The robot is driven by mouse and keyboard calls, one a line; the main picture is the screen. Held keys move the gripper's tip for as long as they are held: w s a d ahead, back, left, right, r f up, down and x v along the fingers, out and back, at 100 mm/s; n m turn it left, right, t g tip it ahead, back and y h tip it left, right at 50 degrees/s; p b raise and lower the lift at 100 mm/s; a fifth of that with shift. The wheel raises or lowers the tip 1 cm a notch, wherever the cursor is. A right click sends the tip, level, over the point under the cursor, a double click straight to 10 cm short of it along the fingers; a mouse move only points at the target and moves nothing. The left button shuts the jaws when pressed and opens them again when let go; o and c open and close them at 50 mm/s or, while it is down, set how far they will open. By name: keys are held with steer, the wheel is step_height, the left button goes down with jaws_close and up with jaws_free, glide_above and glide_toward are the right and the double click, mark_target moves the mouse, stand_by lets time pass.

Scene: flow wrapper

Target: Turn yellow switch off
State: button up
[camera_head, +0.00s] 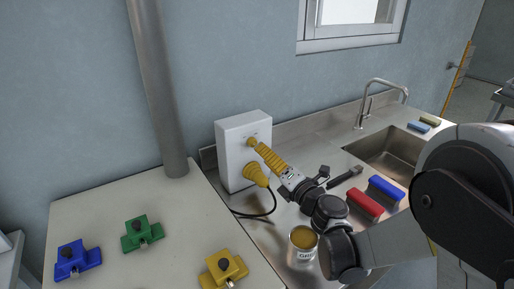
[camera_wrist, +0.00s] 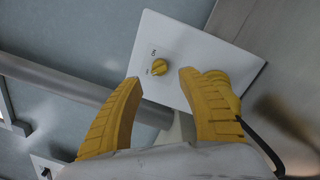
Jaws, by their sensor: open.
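The yellow switch is a small round knob on the front of a white wall box. In the wrist view the knob (camera_wrist: 159,67) sits just beyond and between my fingertips, with small printed labels beside it. In the head view the knob (camera_head: 251,142) shows at the upper part of the box (camera_head: 232,150). My gripper (camera_head: 261,149) has ridged yellow fingers pointing at the knob. In the wrist view my gripper (camera_wrist: 160,80) is open, with nothing between the fingers. I cannot tell whether a finger touches the knob or which label it points to.
A yellow plug (camera_head: 256,175) with a black cable sits in the box below the knob, close to one finger. A can (camera_head: 302,243), a red block (camera_head: 364,205) and a blue block (camera_head: 386,189) stand on the steel counter. Blue, green and yellow fixtures lie left.

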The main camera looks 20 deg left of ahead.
steer(key=v, duration=0.5)
steer(key=shift+s+d, duration=0.15)
steer(key=shift+d, duration=0.05)
steer(key=w+d+r+m+t+h, duration=0.45)
steer(key=d+r+m, duration=0.4)
steer(key=d, duration=0.25)
steer(key=s+d+m+h, duration=0.4)
steer(key=d+m+h, duration=0.6)
steer(key=d+m, duration=0.45)
steer(key=s+d+f+m+g+h, duration=0.2)
steer(key=s+d+f+m+g, duration=0.25)
steer(key=s+d, duration=0.3)
steer(key=s+f+m+g+y, duration=0.1)
steer(key=s+f+m+g, duration=0.1)
steer(key=s, duration=0.6)
steer(key=s+a+f+m+g+y, duration=0.1)
steer(key=s+f+m+g, duration=0.2)
steer(key=s, duration=0.4)
step_height(320, 180, down, 2)
steer(key=shift+s+m, duration=0.4)
steer(key=shift+m, duration=0.35)
